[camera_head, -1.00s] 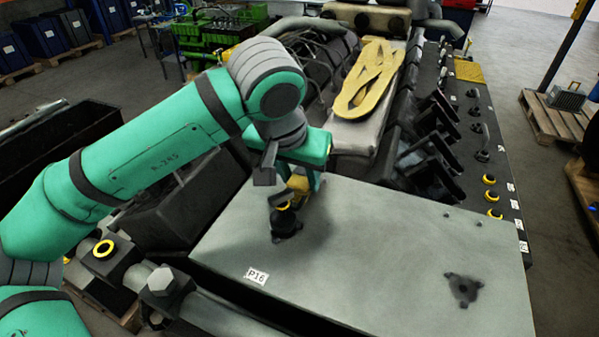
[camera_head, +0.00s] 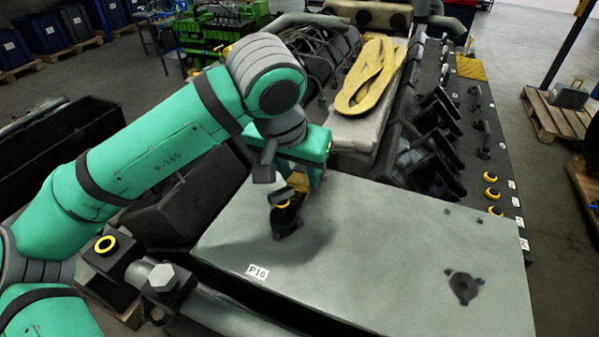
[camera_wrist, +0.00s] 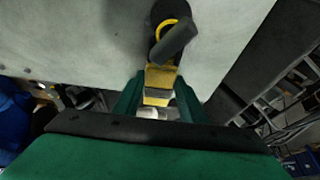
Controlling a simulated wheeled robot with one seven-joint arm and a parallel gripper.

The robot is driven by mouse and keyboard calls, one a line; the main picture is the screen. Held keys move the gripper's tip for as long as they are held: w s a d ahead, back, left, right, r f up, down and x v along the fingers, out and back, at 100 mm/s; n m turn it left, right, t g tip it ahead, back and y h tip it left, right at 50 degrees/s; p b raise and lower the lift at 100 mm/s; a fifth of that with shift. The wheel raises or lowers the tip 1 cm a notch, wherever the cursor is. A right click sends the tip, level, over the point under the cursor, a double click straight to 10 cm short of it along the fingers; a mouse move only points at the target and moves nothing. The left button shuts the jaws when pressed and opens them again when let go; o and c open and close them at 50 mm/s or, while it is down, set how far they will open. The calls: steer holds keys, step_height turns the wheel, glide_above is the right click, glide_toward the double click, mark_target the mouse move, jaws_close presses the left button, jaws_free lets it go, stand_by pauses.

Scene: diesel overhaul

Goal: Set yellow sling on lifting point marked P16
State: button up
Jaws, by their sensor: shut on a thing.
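A long yellow sling (camera_head: 368,78) lies in a flattened loop on the light cover along the engine's top, behind my gripper. The tag P16 (camera_head: 258,272) is on the front edge of the grey plate, with a black lifting point (camera_head: 287,220) behind it. My gripper (camera_head: 300,180) is low over that point, shut on a yellow piece (camera_wrist: 160,82). I cannot tell whether this piece joins the sling. In the wrist view, a dark bar (camera_wrist: 176,40) and a yellow ring lie just beyond the piece, at the lifting point. Whether they touch it is unclear.
The grey plate (camera_head: 390,260) is mostly bare, with a dark bolted fitting (camera_head: 463,287) at its right. Black brackets (camera_head: 430,150) and yellow-ringed fittings (camera_head: 491,178) line the right side. A bolt head (camera_head: 162,278) stands at the lower left.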

steer(key=shift+f, duration=0.85)
stand_by(0.8)
steer(key=o, duration=1.2)
steer(key=shift+o, duration=0.8)
steer(key=v, duration=1)
steer(key=shift+s+r, duration=0.25)
steer(key=shift+r, duration=0.1)
